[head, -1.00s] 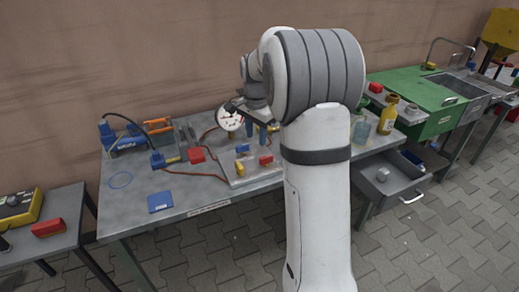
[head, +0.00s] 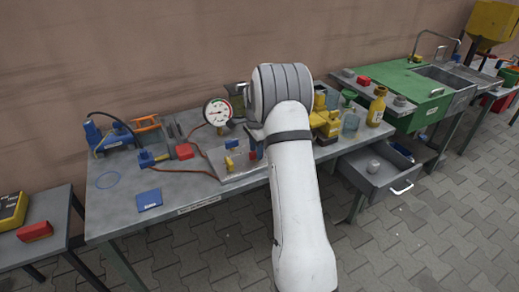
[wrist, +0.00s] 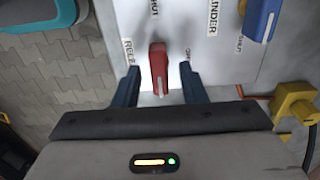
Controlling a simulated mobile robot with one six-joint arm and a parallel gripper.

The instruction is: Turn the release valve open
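The release valve's red handle (wrist: 158,70) shows in the wrist view on a pale plate (wrist: 222,62). It lies roughly up and down in the picture, below a SHUT label; an OPEN label is to its right. My gripper (wrist: 158,87) is open, one dark blue finger on each side of the handle, with gaps visible. Whether the fingertips reach down around it I cannot tell. A blue handle (wrist: 262,18) beside a CYLINDER label is to the right. In the head view my arm mostly hides the gripper and the red handle; the plate (head: 240,178) shows left of it.
A pressure gauge (head: 217,112) stands behind the plate on the grey workbench (head: 115,210). A yellow handle (head: 229,163) is at the plate's left. Right of my arm are a yellow bottle (head: 377,107) and an open drawer (head: 375,180).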

